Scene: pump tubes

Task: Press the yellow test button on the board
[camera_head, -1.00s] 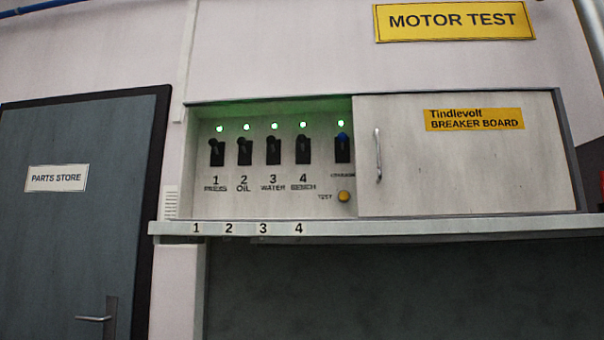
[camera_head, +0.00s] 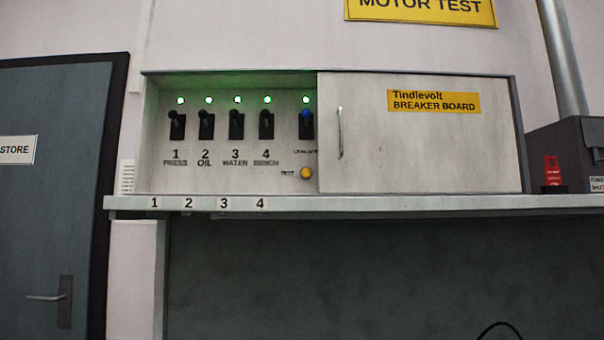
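The yellow test button (camera_head: 306,173) sits low on the right of the open part of the breaker board (camera_head: 225,152), just left of the sliding cover's edge, with a TEST label beside it. Above it is a blue-topped switch (camera_head: 306,123). To the left are several black switches (camera_head: 207,124), numbered and labelled PRESS, OIL, WATER and BENCH. A green light shows above each switch. Neither of my grippers is in view.
A pale cover (camera_head: 420,150) with a vertical handle (camera_head: 340,133) closes the board's right part. A narrow numbered ledge (camera_head: 380,203) runs beneath the board. A grey box (camera_head: 570,150) with a red tag (camera_head: 552,170) stands at the right. A door (camera_head: 55,215) is at the left.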

